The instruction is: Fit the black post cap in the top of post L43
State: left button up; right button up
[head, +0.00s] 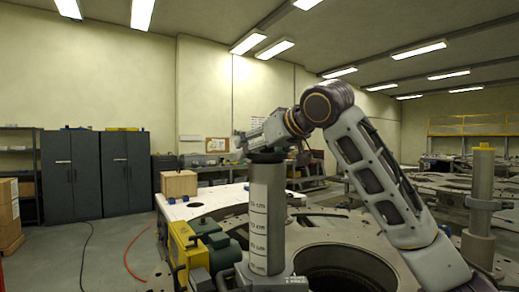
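A grey post (279,215) with a white measuring strip (258,220) stands upright in the middle of the head view. No post number is readable on it. A dark, cap-like disc (266,157) shows at its top, and I cannot tell how deep it sits. My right arm comes in from the right and bends down to the post top. My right gripper (243,143) is just above and beside the dark disc. Its fingers are small and partly hidden, so I cannot tell whether it is open or holds anything. My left gripper is not in view.
A yellow and green machine (188,247) stands left of the post. A large round opening (345,268) lies in the plate to the right. Another grey post (482,190) with a yellow top stands at far right. A wooden box (179,184) and dark cabinets (71,175) are behind.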

jog(key=shift+f, duration=0.45)
dwell(1.2)
jog(key=o, duration=0.8)
jog(key=shift+o, duration=0.2)
jog(key=shift+s+d, duration=0.1)
jog(key=shift+s, duration=0.1)
jog(key=v, duration=1)
jog(key=shift+s+d+r, duration=0.15)
jog(key=shift+s+d, duration=0.05)
jog(key=shift+d, duration=0.05)
dwell(0.6)
dwell(0.8)
